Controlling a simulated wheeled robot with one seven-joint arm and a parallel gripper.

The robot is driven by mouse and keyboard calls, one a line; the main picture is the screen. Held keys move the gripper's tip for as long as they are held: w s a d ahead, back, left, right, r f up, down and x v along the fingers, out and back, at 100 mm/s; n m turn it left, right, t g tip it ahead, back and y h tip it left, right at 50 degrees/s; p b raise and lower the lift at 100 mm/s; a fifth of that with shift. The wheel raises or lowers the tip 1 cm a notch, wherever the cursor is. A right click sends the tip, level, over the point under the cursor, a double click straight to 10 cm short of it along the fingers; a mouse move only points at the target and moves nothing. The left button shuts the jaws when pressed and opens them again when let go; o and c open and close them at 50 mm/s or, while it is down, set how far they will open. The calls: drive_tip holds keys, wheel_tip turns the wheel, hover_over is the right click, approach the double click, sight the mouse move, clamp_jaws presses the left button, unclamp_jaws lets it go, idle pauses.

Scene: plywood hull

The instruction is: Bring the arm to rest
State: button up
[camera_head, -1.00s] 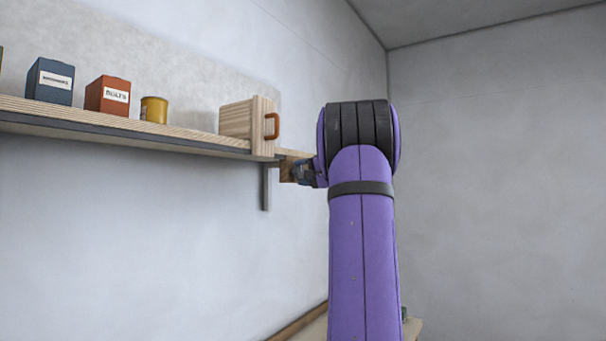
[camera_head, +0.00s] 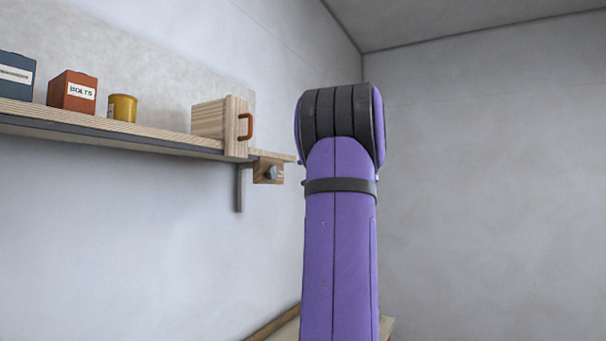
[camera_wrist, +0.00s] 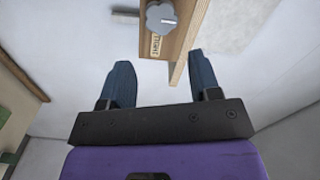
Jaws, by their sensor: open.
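My arm, purple with a dark ribbed joint, stands upright right of centre in the head view. My gripper is hidden behind it there. In the wrist view my gripper (camera_wrist: 162,88) is open, its two blue fingers apart with nothing held between them. A wooden block with a grey lobed knob (camera_wrist: 161,18) and a small label lies beyond the fingertips, apart from them. The knob also shows in the head view (camera_head: 271,172), on the block under the shelf's right end.
A wooden shelf (camera_head: 180,146) runs along the left wall. It bears a blue-grey box (camera_head: 14,78), a red box labelled BOLTS (camera_head: 72,92), a yellow tin (camera_head: 122,108) and a wooden box with an orange handle (camera_head: 222,120). A wooden surface (camera_head: 388,325) shows low behind my arm. The right side is clear.

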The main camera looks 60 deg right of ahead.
idle(0.4)
drive_tip(key=w+a+f+n+g+y, duration=0.2)
drive_tip(key=a+f, duration=0.1)
drive_tip(key=a, duration=0.7)
drive_tip(key=w+a+f+n+g+y, duration=0.1)
drive_tip(key=w+a+f+g, duration=0.2)
drive_tip(key=a, duration=0.7)
drive_tip(key=w+a+f+n+g+y, duration=0.2)
drive_tip(key=a+f, duration=0.1)
drive_tip(key=a, duration=0.7)
drive_tip(key=s+a+f+n+g+h, duration=0.5)
drive_tip(key=s+a+f+n, duration=0.4)
drive_tip(key=s+a+f, duration=0.8)
drive_tip(key=a, duration=0.3)
drive_tip(key=shift+a+f+g, duration=0.35)
drive_tip(key=shift+f+g, duration=0.05)
